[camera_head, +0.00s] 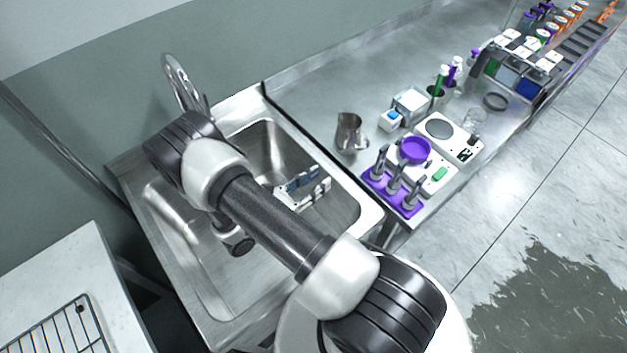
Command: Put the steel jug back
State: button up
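The steel jug (349,133) stands upright on the steel counter, just right of the sink. Its open top faces up and nothing of mine touches it. My arm reaches across the sink, with a wrist part showing low over the basin. I cannot make out my gripper's fingers; they are hidden behind the arm or out of sight.
The sink (338,216) holds a blue-and-white item (306,186), partly behind my arm. A tap (183,80) rises at its back. The counter behind the jug is clear.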

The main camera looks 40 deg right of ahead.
jog(key=s+a+r+m+g+y, duration=0.1)
jog(key=s+r+m+g+y, duration=0.25)
jog(key=r+m, duration=0.4)
jog(key=s+a+r+m+g+y, duration=0.1)
jog(key=s+r+m+g+y, duration=0.25)
jog(key=r, duration=0.65)
jog(key=s+a+r+m+t+y, duration=0.4)
jog(key=a+r+t+y, duration=0.1)
jog(key=a+r, duration=0.1)
jog(key=s+a+r+m+t+y, duration=0.3)
jog(key=a+r+m+t+y, duration=0.1)
jog(key=a+r+t+y, duration=0.1)
jog(key=shift+s+a+r+y, duration=0.35)
jog(key=shift+a+r+y, duration=0.15)
jog(key=shift+a+r, duration=0.45)
jog(key=shift+d, duration=0.1)
